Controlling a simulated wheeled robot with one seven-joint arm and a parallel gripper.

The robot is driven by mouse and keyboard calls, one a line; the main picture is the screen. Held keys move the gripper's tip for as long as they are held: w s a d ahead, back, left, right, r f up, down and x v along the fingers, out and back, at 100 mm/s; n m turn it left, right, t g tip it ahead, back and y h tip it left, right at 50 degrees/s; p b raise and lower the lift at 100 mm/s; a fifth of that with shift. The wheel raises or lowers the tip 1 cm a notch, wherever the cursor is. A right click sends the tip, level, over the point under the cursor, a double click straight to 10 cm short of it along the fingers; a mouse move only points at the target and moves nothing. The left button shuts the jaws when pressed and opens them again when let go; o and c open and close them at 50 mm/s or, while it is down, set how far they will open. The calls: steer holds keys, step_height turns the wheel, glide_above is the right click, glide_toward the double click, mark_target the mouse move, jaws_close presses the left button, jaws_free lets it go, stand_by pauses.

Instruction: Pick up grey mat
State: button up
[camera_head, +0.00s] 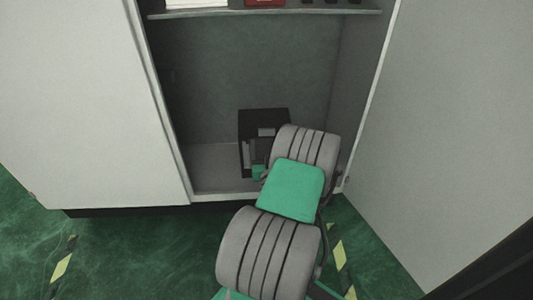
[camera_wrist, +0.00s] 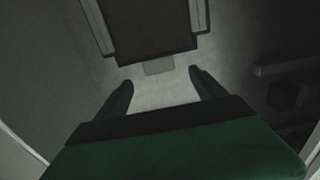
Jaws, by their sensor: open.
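My gripper (camera_wrist: 162,79) is open, with two dark fingers apart and nothing between them but pale floor. I cannot tell the grey mat for sure. A small flat grey piece (camera_wrist: 158,67) lies just beyond the fingertips, against the near edge of a dark box-like thing (camera_wrist: 155,30). In the head view a black box (camera_head: 279,115) stands on the cabinet's bottom, with a light grey patch (camera_head: 266,132) on it. My arm hides the box's right part and most of my gripper.
The open cabinet has a pale bottom (camera_head: 210,170) with free room on the left. A shelf (camera_head: 270,12) above holds a red item (camera_head: 264,2) and other things. An open door (camera_head: 450,130) stands at the right. Dark shapes (camera_wrist: 288,95) show right in the wrist view.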

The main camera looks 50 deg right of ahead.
mark_target(267, 132)
steer(key=p+x, duration=0.1)
steer(key=x, duration=0.4)
steer(key=shift+w+d+r, duration=0.15)
steer(key=shift+d, duration=0.15)
steer(key=shift+c, duration=0.3)
jaws_close()
stand_by(0.3)
